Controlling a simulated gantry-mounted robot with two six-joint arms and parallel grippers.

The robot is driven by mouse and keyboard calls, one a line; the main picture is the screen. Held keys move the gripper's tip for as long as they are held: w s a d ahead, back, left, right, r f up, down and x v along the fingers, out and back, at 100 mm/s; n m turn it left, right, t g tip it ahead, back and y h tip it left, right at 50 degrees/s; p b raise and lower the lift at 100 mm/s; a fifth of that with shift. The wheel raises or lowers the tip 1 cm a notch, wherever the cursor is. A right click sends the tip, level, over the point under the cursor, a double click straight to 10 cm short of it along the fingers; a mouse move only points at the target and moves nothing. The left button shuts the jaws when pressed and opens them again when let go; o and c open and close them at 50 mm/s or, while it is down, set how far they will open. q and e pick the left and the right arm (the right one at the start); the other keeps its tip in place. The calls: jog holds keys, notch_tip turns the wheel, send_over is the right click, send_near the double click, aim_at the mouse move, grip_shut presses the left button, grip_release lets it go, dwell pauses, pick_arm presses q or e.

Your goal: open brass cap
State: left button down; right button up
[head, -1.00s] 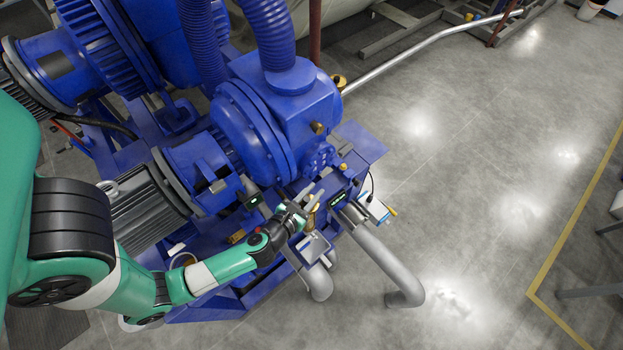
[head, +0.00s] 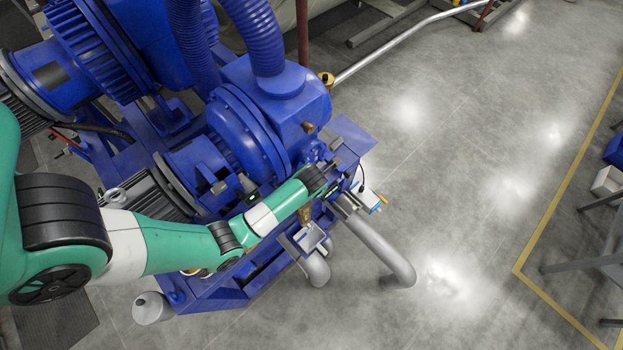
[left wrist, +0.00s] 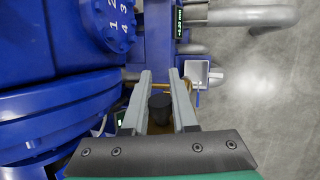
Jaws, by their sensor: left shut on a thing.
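My left gripper (head: 346,172) reaches over the blue machine's front corner, beside the numbered blue dial (left wrist: 108,20). In the left wrist view its two grey fingers (left wrist: 160,78) stand on either side of a dark round knob (left wrist: 160,107), with brass colour around it. I take this to be the brass cap. The fingers are shut on it, though the exact contact is hard to see. In the head view my wrist hides the cap. My right gripper is in neither view.
Blue pump housing (head: 285,105) rises close to my left arm. A small digital display (left wrist: 179,22) and a pale square box (left wrist: 197,74) are near the fingers. Grey pipes (head: 378,250) bend down to the floor. Open grey floor (head: 470,190) lies to the right.

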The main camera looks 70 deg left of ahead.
pick_arm(q)
jog(key=shift+w+a+f+m+g+h+b, duration=0.15)
jog(key=shift+f+g+h+b, duration=0.15)
jog(key=shift+g+b, duration=0.75)
jog(key=shift+w+f+m+g+h+b, duration=0.25)
jog(key=shift+g+b, duration=0.35)
jog(key=shift+b, duration=0.7)
jog(key=shift+w+a+f+g+h+b, duration=0.15)
jog(key=shift+g+h+b, duration=0.2)
jog(key=shift+g+b, duration=0.7)
jog(key=shift+s+d, duration=0.1)
jog(key=shift+s, duration=0.05)
jog(key=c, duration=0.7)
grip_release()
jog(key=p+v, duration=0.5)
jog(key=v, duration=0.2)
jog(key=shift+r+p, duration=0.3)
jog(key=shift+p, duration=0.1)
